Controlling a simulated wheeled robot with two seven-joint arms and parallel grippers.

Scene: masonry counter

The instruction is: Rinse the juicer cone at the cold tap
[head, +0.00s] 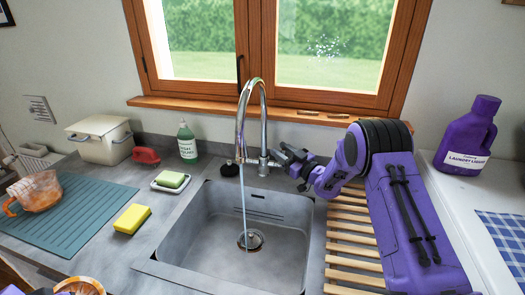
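The chrome tap (242,125) stands behind the grey sink (205,225), and a thin stream of water (244,205) runs from its spout down to the drain. My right gripper (279,159) is at the lever on the right side of the tap's base; whether its fingers are closed on it is unclear. An orange, partly clear round piece (80,287), perhaps the juicer cone, is cut off by the bottom left edge, away from the water. A bit of purple, likely my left arm, shows beside it; the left fingers cannot be made out.
An orange-stained clear jug (38,191) stands on a teal mat (80,222). A yellow sponge (132,218), a sponge dish (171,181) and green soap bottle (187,143) lie left of the sink. A wooden slatted rack (350,262) is under my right arm. Purple laundry bottle (468,135) stands right.

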